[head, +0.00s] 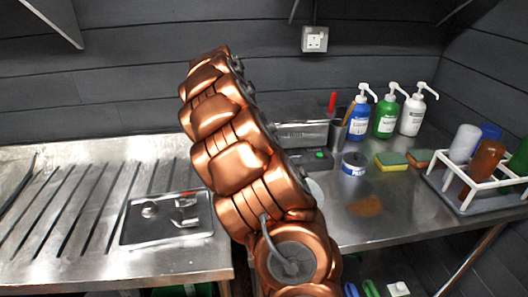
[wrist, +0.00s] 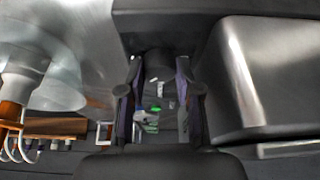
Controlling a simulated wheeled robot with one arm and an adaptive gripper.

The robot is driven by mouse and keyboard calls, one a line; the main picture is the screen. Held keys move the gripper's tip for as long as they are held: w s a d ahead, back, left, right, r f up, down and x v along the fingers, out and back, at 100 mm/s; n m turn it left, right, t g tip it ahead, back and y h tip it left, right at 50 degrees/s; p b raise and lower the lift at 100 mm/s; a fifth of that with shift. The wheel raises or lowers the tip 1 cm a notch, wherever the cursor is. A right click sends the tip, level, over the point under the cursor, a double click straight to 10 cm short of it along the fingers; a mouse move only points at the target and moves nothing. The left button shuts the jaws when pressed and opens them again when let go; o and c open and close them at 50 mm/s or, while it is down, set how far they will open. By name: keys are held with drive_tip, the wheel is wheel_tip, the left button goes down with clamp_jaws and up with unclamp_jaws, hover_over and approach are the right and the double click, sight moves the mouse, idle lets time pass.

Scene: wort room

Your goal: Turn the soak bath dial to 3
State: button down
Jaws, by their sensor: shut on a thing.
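The soak bath (head: 300,133) is a steel box against the back wall in the head view, partly behind my copper arm. Its black control panel (head: 310,160) has a small green light. My gripper is hidden behind my arm in the head view. In the wrist view my gripper (wrist: 159,72) has its two purple-edged fingers on either side of a dark round dial (wrist: 156,60), shut on it. White marks and a green light show between the fingers. The dial's number cannot be read.
Pump bottles (head: 386,114), a tape roll (head: 354,163), sponges (head: 392,160) and a white bottle rack (head: 478,190) stand to the right. A black tray (head: 160,233) lies on the left drainboard. A brown stain (head: 365,206) marks the clear steel in front.

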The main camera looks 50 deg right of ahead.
idle(0.4)
drive_tip(key=c, duration=0.8)
unclamp_jaws()
